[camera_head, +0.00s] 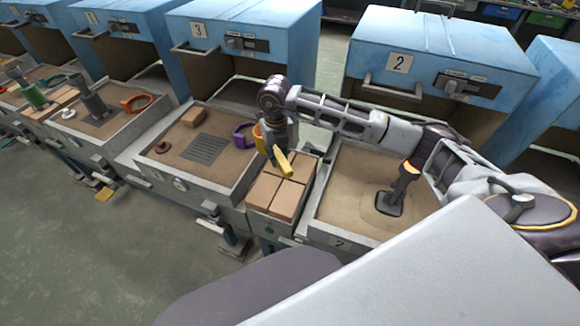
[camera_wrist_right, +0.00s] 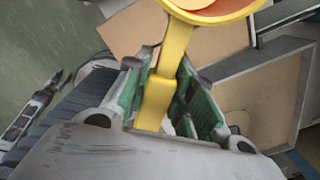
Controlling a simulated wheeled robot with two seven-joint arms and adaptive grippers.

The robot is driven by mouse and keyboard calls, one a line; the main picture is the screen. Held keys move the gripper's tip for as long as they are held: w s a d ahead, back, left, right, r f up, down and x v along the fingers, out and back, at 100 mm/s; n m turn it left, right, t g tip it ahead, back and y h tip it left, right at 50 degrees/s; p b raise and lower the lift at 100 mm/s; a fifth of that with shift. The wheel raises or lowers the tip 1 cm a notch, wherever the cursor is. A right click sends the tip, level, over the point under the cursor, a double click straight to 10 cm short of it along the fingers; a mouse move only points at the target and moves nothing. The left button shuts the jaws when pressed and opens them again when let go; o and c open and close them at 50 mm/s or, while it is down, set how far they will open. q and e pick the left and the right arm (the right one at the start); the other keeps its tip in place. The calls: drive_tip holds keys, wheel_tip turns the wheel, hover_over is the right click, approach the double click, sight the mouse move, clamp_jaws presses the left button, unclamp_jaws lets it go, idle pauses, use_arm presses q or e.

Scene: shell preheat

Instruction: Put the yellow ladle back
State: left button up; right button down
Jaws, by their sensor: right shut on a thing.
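My right gripper (camera_head: 281,146) is shut on the yellow ladle (camera_head: 284,162) and holds it by the handle, over the tan blocks between stations 3 and 2. The ladle's bowl (camera_head: 259,138) points away from me towards station 3's right edge. In the right wrist view, the yellow handle (camera_wrist_right: 162,90) runs between the green-lined fingers of the right gripper (camera_wrist_right: 170,65). The round yellow bowl with an orange inside is at the top edge, partly cut off. My left gripper is not in view.
Several tan blocks (camera_head: 275,192) lie on a narrow stand. A purple ring-shaped thing (camera_head: 239,135) is beside the ladle. Station 3's tray holds a dark grille (camera_head: 205,149) and a tan block (camera_head: 194,117). A dark-based tool (camera_head: 390,204) stands in station 2's tray.

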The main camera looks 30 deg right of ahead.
drive_tip(key=m, duration=0.1)
drive_tip(key=m+b, duration=0.1)
drive_tip(key=m, duration=0.1)
drive_tip(key=shift+w+d+f, duration=0.1)
drive_tip(key=shift+w+f, duration=0.1)
drive_tip(key=m, duration=0.3)
drive_tip(key=shift+w+d+f+b, duration=0.1)
drive_tip(key=shift+f+b, duration=0.1)
drive_tip(key=shift+b, duration=0.1)
drive_tip(key=shift+f+m+b, duration=0.15)
drive_tip(key=shift+m+b, duration=0.15)
drive_tip(key=shift+m, duration=0.7)
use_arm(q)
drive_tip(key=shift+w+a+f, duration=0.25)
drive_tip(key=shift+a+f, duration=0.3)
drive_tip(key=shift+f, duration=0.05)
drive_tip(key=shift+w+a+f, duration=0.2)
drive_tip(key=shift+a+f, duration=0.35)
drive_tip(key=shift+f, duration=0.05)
use_arm(e)
drive_tip(key=shift+w+d+m, duration=0.1)
drive_tip(key=shift+d+m, duration=0.05)
drive_tip(key=shift+m, duration=0.55)
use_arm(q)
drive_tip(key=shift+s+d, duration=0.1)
